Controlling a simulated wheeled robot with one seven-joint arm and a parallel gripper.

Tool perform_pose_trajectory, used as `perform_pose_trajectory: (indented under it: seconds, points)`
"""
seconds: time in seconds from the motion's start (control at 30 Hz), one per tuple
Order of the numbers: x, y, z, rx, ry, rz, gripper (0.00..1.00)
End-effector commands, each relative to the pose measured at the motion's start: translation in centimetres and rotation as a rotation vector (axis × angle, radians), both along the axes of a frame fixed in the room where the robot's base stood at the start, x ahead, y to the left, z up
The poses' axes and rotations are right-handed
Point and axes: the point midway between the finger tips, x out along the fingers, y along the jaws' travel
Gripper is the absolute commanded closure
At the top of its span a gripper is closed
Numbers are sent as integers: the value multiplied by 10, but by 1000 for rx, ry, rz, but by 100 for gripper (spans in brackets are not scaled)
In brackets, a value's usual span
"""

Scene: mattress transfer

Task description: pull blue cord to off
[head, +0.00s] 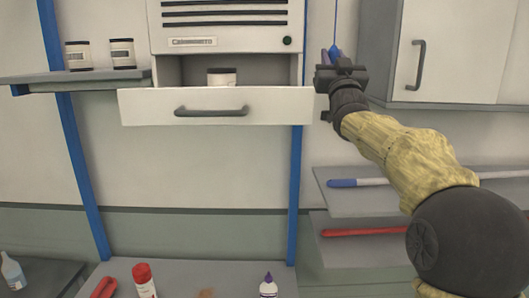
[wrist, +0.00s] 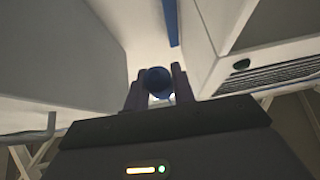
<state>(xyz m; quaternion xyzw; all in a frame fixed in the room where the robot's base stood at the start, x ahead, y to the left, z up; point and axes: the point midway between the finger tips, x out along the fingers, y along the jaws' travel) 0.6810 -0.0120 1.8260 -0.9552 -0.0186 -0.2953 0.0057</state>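The blue cord (head: 337,18) hangs from above at the top of the head view, just right of the white wall unit (head: 225,25). It ends in a blue knob (wrist: 157,81) at my gripper (head: 334,55). In the wrist view the knob sits between the two fingertips of my gripper (wrist: 158,84), with a finger close against each side. The gap between the fingers matches the knob's width, and the gripper looks shut on it. The part of the cord above the knob is hard to make out in the wrist view.
A white drawer (head: 155,108) stands open left of my gripper, with a jar (head: 222,77) behind its front. A wall cabinet (head: 455,60) with a grey handle is close on the right. Shelves (head: 378,203) with rods lie below right. Bottles stand on the lower counter (head: 215,275).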

Motion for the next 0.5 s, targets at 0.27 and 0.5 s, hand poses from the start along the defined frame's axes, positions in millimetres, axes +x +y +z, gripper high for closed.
perform_pose_trajectory:
  seconds: [0.27, 0.5]
  points:
    - [0, 0, 0, 0, 0, 0, 88]
    - [0, 0, -2, 0, 0, 0, 88]
